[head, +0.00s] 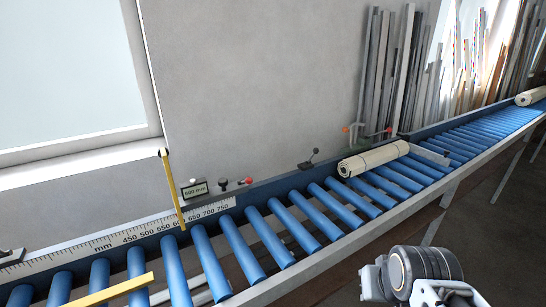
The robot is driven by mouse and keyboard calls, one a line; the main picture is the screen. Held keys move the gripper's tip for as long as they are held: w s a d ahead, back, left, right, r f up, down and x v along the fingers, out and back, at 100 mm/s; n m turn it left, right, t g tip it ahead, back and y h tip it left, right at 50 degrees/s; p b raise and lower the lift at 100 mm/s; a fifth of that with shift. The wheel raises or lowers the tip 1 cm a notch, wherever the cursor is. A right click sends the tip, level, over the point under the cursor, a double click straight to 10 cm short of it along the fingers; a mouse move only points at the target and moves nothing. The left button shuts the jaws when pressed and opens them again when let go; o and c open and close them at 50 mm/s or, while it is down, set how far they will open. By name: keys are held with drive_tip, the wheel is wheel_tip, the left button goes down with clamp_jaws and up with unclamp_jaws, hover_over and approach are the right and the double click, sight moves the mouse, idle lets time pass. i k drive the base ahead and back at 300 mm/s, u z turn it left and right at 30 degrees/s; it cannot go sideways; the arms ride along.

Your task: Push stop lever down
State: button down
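A long yellow lever (172,190) with a dark tip stands nearly upright at the wall side of the roller conveyor, beside the measuring scale. I take it for the stop lever; it is raised. A second yellow bar (108,290) lies low across the rollers at the bottom left. Part of my arm shows at the bottom right, in front of the conveyor and well apart from the yellow lever. My gripper's fingers do not show.
Blue rollers (272,237) run from bottom left to upper right. A scale strip (110,238), a display box (195,189) and a black lever (309,160) line the wall side. A rolled cream bundle (374,158) lies on the rollers. A grey rail (335,247) edges the front.

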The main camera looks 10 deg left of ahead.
sight(248, 180)
drive_tip(key=u, duration=0.4)
drive_tip(key=i, duration=0.85)
drive_tip(key=u, duration=0.85)
